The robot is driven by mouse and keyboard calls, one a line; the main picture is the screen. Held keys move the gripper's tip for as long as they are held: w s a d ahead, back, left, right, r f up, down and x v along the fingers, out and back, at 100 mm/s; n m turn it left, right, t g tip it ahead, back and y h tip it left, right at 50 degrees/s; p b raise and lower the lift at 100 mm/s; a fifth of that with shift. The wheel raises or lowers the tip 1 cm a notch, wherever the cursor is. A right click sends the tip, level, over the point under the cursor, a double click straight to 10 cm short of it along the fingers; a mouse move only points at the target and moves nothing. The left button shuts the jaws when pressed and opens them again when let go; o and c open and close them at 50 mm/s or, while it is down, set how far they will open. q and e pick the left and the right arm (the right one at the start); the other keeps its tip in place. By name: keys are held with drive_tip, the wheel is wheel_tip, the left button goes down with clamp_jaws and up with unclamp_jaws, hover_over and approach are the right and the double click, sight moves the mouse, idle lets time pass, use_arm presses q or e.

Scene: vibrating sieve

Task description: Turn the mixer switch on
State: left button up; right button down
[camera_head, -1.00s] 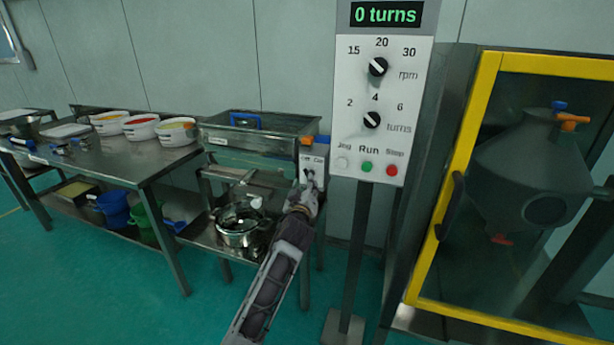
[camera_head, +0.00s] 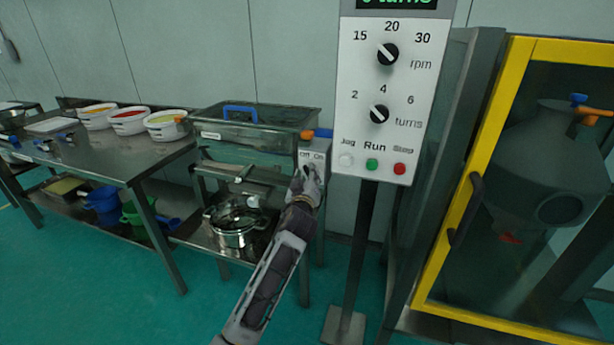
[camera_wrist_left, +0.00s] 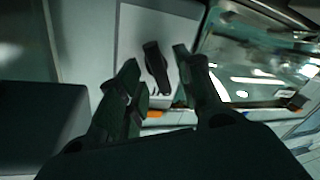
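The mixer switch is a black lever knob (camera_wrist_left: 157,68) on a pale box (camera_head: 314,152) marked Off and On, fixed to the right end of the glass-walled mixer (camera_head: 258,130). My left gripper (camera_head: 308,182) is in front of this box, just below the labels, and hides most of the knob in the head view. In the left wrist view my left gripper (camera_wrist_left: 156,62) is open, with one dark finger on each side of the knob. Gaps show between knob and fingers. The knob is tilted there; its setting cannot be told. My right gripper is not in view.
A control post (camera_head: 388,90) with dials and buttons stands close right of the switch. Further right is a yellow-framed cabinet (camera_head: 490,130). A metal pot (camera_head: 233,235) sits below the mixer. A table (camera_head: 90,160) with white tubs stands at left.

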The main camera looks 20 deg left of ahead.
use_arm(q)
clamp_jaws()
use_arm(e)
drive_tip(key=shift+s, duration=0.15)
